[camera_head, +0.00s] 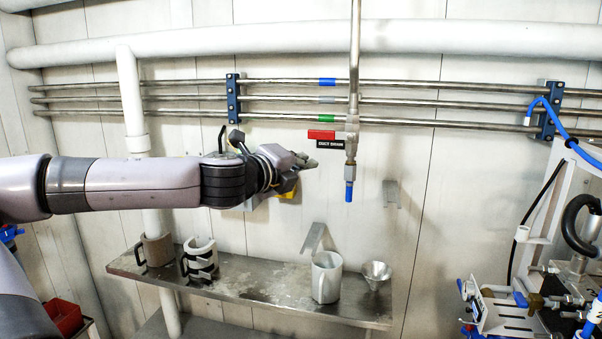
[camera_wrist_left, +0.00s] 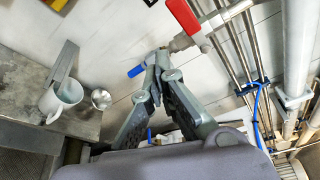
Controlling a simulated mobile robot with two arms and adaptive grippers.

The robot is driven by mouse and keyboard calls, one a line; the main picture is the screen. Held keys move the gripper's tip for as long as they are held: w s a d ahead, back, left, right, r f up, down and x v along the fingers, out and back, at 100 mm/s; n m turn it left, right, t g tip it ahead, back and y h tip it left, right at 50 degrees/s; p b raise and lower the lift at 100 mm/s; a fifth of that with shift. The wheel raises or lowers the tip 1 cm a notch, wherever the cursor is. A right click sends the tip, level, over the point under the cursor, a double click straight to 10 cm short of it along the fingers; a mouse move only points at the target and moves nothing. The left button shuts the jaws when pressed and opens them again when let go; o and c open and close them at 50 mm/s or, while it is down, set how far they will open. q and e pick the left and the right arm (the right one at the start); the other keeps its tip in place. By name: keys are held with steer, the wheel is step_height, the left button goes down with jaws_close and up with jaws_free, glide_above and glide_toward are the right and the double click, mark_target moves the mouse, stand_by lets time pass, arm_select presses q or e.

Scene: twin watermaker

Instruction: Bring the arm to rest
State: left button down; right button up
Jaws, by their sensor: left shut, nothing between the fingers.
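My left arm reaches across the head view from the left, roughly level, above the metal shelf. My left gripper (camera_head: 303,162) is shut and empty, just left of the tap pipe with the red handle (camera_head: 321,135). In the left wrist view the fingers of the gripper (camera_wrist_left: 158,57) meet at their tips, with nothing between them. The red handle shows beyond them, and the blue-tipped outlet (camera_wrist_left: 136,71) lies beside the fingertips. I cannot tell whether the gripper touches the pipe. My right gripper is in neither view.
The metal shelf (camera_head: 240,281) below holds a white pitcher (camera_head: 326,279), a funnel (camera_head: 376,273) and two mugs. Pipes run along the wall behind. Machinery with a blue hose (camera_head: 562,127) stands at the right. A red bin (camera_head: 64,316) is at lower left.

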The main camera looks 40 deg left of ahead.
arm_select(q)
steer(key=shift+s+d+r, duration=0.1)
steer(key=shift+s+d, duration=0.2)
steer(key=shift+s, duration=0.15)
